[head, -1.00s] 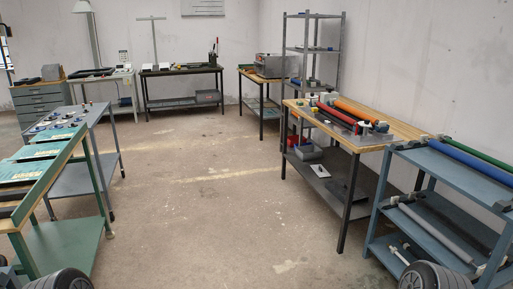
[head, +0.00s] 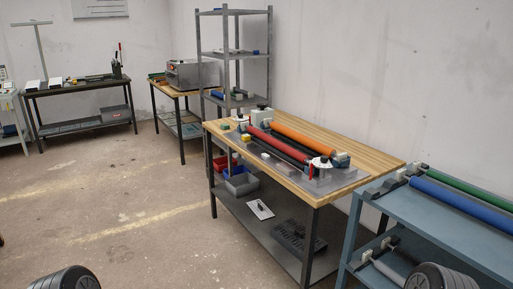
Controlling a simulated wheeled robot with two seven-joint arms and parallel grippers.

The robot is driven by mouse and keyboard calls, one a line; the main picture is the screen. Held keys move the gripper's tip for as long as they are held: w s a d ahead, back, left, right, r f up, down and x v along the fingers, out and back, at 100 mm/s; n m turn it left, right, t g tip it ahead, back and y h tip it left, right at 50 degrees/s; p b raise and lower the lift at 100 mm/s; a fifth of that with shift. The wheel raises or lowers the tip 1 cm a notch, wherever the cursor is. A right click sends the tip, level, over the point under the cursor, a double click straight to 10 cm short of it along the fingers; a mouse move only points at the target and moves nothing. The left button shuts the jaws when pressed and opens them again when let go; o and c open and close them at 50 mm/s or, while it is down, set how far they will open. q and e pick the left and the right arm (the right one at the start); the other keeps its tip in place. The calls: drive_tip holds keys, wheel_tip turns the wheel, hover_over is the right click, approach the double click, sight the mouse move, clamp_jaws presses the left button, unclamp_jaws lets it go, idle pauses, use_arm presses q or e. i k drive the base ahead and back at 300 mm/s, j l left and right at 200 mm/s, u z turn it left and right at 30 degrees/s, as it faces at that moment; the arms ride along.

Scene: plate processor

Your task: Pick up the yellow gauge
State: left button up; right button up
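A small yellow block (head: 245,138), which looks like the yellow gauge, sits on the grey plate of the roller machine on the wooden-topped bench in the head view. Neither gripper is in view.
The wooden bench (head: 372,158) has a lower shelf with red and blue bins (head: 240,183). A blue rack (head: 440,232) with green and blue rollers stands close at its right. A grey shelf unit (head: 233,55) stands behind. The concrete floor (head: 130,215) is clear at left.

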sight(245, 137)
drive_tip(key=i, duration=0.95)
drive_tip(key=i+j+z, duration=0.15)
drive_tip(key=z, duration=0.35)
drive_tip(key=j+z, duration=0.25)
drive_tip(key=z, duration=0.2)
drive_tip(key=i+j+z, duration=0.1)
drive_tip(key=j+z, duration=0.15)
drive_tip(key=z, duration=0.25)
drive_tip(key=j+z, duration=0.25)
drive_tip(key=j, duration=0.95)
drive_tip(key=j+z, duration=0.3)
drive_tip(key=j, duration=0.95)
drive_tip(key=k, duration=0.05)
